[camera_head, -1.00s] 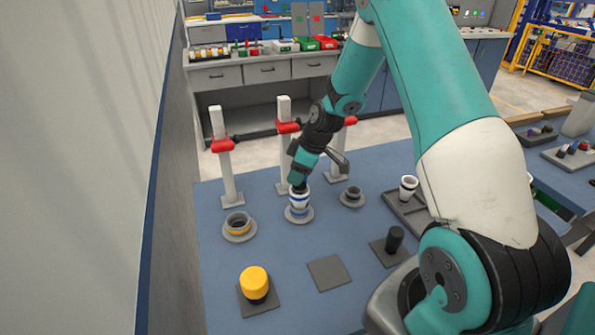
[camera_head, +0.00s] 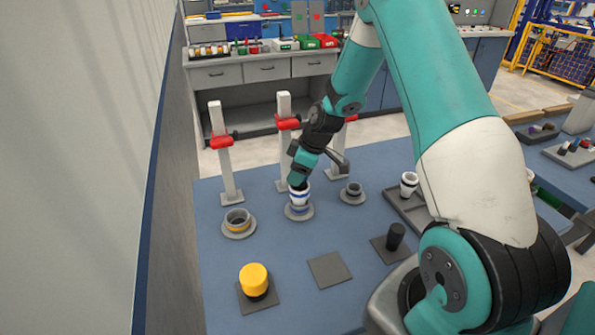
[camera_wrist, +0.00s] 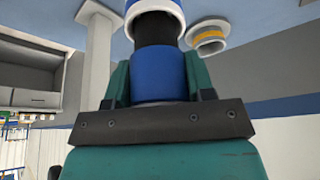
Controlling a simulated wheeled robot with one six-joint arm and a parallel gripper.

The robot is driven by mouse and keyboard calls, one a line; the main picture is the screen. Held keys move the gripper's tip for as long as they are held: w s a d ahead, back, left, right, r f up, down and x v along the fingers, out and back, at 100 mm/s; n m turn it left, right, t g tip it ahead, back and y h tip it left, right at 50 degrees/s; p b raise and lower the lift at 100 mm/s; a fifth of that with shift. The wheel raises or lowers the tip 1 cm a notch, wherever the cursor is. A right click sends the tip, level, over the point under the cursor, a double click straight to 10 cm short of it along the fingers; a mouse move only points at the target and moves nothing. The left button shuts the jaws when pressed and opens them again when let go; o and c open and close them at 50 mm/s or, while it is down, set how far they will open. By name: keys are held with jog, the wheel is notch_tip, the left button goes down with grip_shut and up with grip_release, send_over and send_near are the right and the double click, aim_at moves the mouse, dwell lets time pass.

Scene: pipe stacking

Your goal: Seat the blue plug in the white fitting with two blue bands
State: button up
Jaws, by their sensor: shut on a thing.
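The white fitting with two blue bands (camera_head: 300,198) stands upright in a grey round base (camera_head: 300,215) in the middle of the table. My gripper (camera_head: 298,182) is directly above it, pointing down. In the wrist view my gripper (camera_wrist: 158,92) is shut on the blue plug (camera_wrist: 159,73). The plug's black end (camera_wrist: 155,29) is in line with the white fitting (camera_wrist: 157,4) and meets its mouth. I cannot tell how deep it sits. In the head view the plug is mostly hidden by the gripper.
A yellow-banded grey socket (camera_head: 237,221) is at left, a dark grey socket (camera_head: 352,192) at right. A yellow plug (camera_head: 253,279) and a black plug (camera_head: 395,236) stand on square pads. An empty pad (camera_head: 329,269) lies between. Posts with red clamps (camera_head: 288,124) stand behind.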

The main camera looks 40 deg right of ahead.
jog(key=shift+f+b, duration=0.7)
jog(key=shift+f, duration=0.2)
jog(key=o, duration=1)
jog(key=b+v, duration=0.2)
jog(key=v, duration=1.5)
jog(key=shift+r, duration=0.25)
